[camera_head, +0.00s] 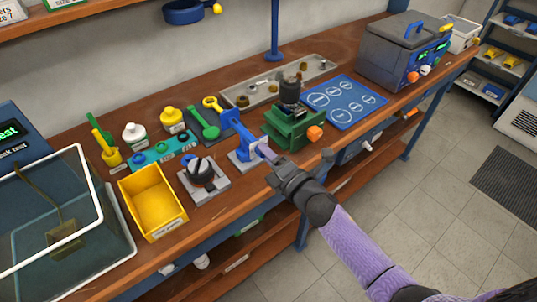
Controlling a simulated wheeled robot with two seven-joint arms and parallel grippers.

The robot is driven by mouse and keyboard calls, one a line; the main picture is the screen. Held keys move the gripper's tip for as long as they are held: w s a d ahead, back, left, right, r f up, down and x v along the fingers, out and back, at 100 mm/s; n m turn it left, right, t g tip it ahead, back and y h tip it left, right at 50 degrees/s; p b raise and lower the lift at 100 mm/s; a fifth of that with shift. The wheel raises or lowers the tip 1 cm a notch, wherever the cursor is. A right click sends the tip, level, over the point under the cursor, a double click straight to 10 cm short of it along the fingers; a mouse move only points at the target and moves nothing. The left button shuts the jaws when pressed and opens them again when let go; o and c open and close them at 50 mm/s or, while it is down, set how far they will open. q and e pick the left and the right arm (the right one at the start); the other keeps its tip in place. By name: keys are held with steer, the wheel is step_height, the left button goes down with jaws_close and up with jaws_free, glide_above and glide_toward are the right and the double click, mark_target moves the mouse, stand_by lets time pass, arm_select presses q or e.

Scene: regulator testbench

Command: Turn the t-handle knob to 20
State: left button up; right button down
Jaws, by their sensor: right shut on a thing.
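A blue upright stand (231,123) on a light grey base plate stands near the bench's front edge. My right gripper (266,152) reaches it from the front right and is shut at its front face. What it holds is mostly hidden by the fingers; it appears to be the t-handle knob on this stand. I cannot read a scale or the knob's angle. To the left, a round black knob (201,171) with a pale mark sits on a grey plate. My left gripper is not in view.
A green vise (292,130) with an orange knob holds a dark part just right of the stand. A yellow bin (152,201) and a clear tank (60,235) stand left. A blue mat (345,101) and grey machine (398,55) lie right. The floor in front is clear.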

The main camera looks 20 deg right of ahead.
steer(key=shift+c, duration=2.3)
jaws_free()
steer(key=shift+o, duration=0.7)
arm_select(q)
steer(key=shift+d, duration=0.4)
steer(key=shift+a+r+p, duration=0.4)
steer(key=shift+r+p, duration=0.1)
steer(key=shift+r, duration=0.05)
arm_select(e)
steer(key=v, duration=1)
